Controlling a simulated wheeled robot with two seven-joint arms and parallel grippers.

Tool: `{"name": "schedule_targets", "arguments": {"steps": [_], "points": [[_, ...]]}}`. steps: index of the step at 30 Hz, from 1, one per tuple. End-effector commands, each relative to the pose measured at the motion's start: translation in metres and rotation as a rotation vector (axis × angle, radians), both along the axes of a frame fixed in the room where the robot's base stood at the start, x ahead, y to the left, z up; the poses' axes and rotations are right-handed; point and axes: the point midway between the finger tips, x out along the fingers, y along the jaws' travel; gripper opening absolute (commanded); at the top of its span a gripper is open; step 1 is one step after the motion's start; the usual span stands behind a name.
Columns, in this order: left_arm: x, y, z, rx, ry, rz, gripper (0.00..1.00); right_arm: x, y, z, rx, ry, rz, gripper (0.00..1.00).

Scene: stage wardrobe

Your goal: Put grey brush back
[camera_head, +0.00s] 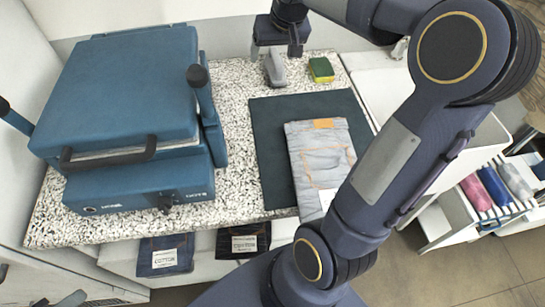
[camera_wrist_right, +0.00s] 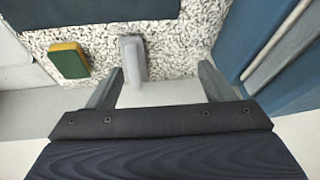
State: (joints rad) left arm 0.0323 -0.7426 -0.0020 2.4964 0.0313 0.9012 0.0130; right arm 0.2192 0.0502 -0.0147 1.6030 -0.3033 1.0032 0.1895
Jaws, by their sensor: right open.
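The grey brush (camera_head: 274,68) lies on the speckled worktop (camera_head: 235,85) near its back edge, between the blue press and the yellow-green sponge. It also shows in the right wrist view (camera_wrist_right: 132,58), just beyond the tip of the left-hand finger. My right gripper (camera_head: 279,48) is at the back edge, close to the brush. In the right wrist view its two fingers (camera_wrist_right: 161,78) are spread apart with nothing held between them. I cannot tell whether a finger touches the brush.
A blue press (camera_head: 120,90) fills the worktop's left side. The yellow-green sponge (camera_head: 321,69) lies right of the brush. A dark mat (camera_head: 270,130) bears a folded grey garment (camera_head: 320,155) with orange marks. A white rack (camera_head: 450,215) with pink, blue and grey items stands at right.

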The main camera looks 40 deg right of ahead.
Motion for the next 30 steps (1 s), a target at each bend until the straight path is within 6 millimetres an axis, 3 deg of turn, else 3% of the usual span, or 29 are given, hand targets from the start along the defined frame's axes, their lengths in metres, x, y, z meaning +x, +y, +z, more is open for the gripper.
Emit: {"name": "schedule_targets", "arguments": {"steps": [1,6,12,18,30], "points": [[0.000,0.000,0.000,0.000,0.000,0.000,0.36,-0.029,0.024,0.005,0.028,-0.021,0.038,0.75],[0.000,0.000,0.000,0.000,0.000,0.000,0.36,-0.115,0.094,-0.007,0.125,-0.070,0.155,0.75],[0.000,0.000,0.000,0.000,0.000,0.000,0.36,-0.194,0.156,-0.044,0.212,-0.112,0.255,0.75],[0.000,0.000,0.000,0.000,0.000,0.000,0.36,-0.225,0.181,-0.067,0.251,-0.127,0.297,0.75],[0.000,0.000,0.000,0.000,0.000,0.000,0.36,-0.227,0.182,-0.069,0.254,-0.126,0.299,0.75]]}}
